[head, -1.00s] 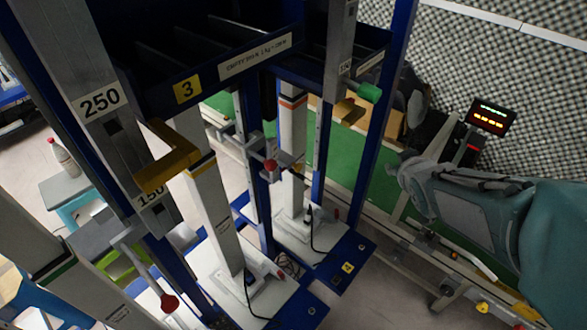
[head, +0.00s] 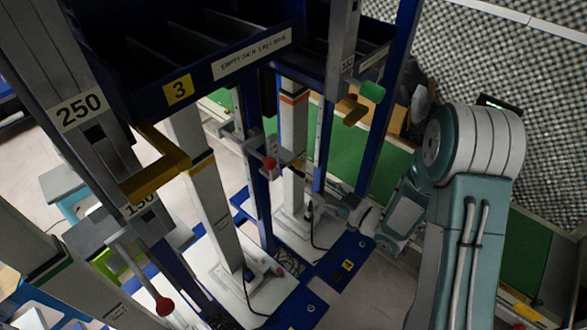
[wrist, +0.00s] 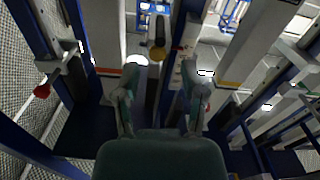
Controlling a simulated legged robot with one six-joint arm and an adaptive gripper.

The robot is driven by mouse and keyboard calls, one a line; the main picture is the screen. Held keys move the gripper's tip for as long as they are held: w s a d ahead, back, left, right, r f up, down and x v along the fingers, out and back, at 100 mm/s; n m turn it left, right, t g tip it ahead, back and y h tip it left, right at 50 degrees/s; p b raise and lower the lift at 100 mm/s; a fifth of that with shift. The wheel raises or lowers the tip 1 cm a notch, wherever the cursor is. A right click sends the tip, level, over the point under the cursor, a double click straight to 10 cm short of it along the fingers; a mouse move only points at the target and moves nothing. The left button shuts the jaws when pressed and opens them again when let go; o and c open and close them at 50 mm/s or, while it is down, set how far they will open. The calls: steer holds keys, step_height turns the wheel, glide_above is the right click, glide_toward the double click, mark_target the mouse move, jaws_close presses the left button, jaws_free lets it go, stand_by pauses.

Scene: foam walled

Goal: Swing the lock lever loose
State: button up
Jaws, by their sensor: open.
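Levers with red ball knobs show on the blue-framed racks in the head view. One red knob (head: 270,163) is on the middle post, left of my gripper. Another red knob (head: 164,306) is at the lower left. I cannot tell which is the lock lever. My gripper (head: 345,207) is near the foot of the right blue post, apart from both knobs. In the wrist view my gripper (wrist: 158,92) has its two fingers spread and nothing held between them. A yellow knob (wrist: 157,54) shows beyond the fingers, and a red knob (wrist: 42,91) is at the left.
A yellow bracket (head: 155,168) and a smaller yellow handle (head: 352,110) jut out. A green surface (head: 384,168) lies behind my arm. Open floor is limited.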

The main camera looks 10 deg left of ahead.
mark_target(293, 167)
steer(key=x, duration=1)
steer(key=shift+w+a, duration=0.2)
steer(key=shift+a, duration=0.1)
